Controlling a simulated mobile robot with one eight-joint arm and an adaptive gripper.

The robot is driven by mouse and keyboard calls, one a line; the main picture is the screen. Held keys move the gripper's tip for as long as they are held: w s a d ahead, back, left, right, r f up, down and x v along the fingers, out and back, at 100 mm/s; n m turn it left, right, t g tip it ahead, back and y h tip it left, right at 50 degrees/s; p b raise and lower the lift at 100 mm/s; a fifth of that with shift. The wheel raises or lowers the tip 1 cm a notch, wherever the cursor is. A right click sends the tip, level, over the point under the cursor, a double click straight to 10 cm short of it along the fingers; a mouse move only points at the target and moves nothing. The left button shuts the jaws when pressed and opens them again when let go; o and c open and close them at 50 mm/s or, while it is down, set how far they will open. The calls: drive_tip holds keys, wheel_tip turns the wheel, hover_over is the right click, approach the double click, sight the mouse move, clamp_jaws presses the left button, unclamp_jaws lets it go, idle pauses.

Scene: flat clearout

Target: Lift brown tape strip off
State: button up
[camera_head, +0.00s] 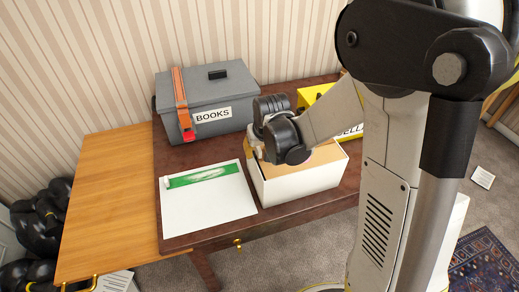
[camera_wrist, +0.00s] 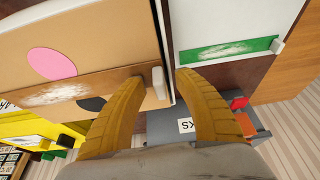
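The brown tape strip (camera_wrist: 100,85) lies across the tan top of the white box (camera_head: 300,185), with a pale scuffed patch along it. A small pale tab (camera_wrist: 159,84) stands at its end near the box edge. A pink round spot (camera_wrist: 52,63) is on the top beside the strip. My gripper (camera_wrist: 163,74) is open, its two yellow fingers spread on either side of the tab, with no clear contact. In the head view my wrist hides the strip and the fingertips.
A white board (camera_head: 208,209) with a green strip (camera_head: 205,174) lies left of the box on the dark table. A grey BOOKS box (camera_head: 225,82) with an orange strap stands behind. A yellow box (camera_head: 308,96) is at back right. The wooden side leaf (camera_head: 110,200) is clear.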

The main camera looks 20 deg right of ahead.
clamp_jaws()
drive_tip(key=shift+r, duration=0.15)
idle(0.4)
drive_tip(key=shift+r+p, duration=0.65)
drive_tip(key=shift+r, duration=0.3)
drive_tip(key=shift+r, duration=0.15)
